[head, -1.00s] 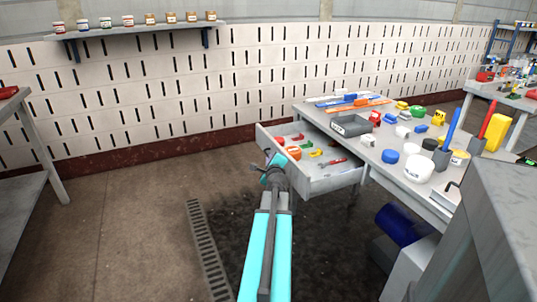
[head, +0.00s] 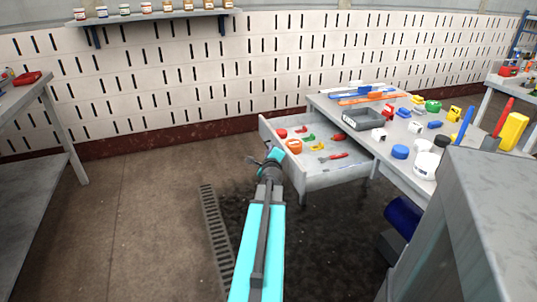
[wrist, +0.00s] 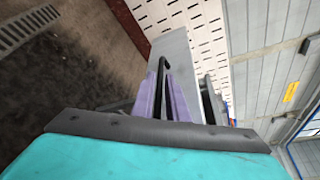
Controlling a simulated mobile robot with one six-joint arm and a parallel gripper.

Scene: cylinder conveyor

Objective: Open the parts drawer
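The parts drawer (head: 336,178) is a grey drawer that stands well out from the left side of the workbench (head: 318,101). Small red, orange, green and yellow parts and a red-handled tool (head: 335,157) lie inside it. My gripper (head: 272,161) is at the outer face of the drawer front, near its middle. In the wrist view, a grey panel (wrist: 176,48), which looks like the drawer front, rises just beyond a dark bar (wrist: 163,72) and pale purple pieces at the gripper. The handle is not clear in the head view, and I cannot tell how far apart the fingers are.
A grey tray (head: 369,118), an orange bar, cups and several coloured parts stand on the workbench. A blue cylinder (head: 403,214) is below it. Another table (head: 50,125) stands at the left. The floor (head: 120,215) between is clear, with a drain grate (head: 215,235).

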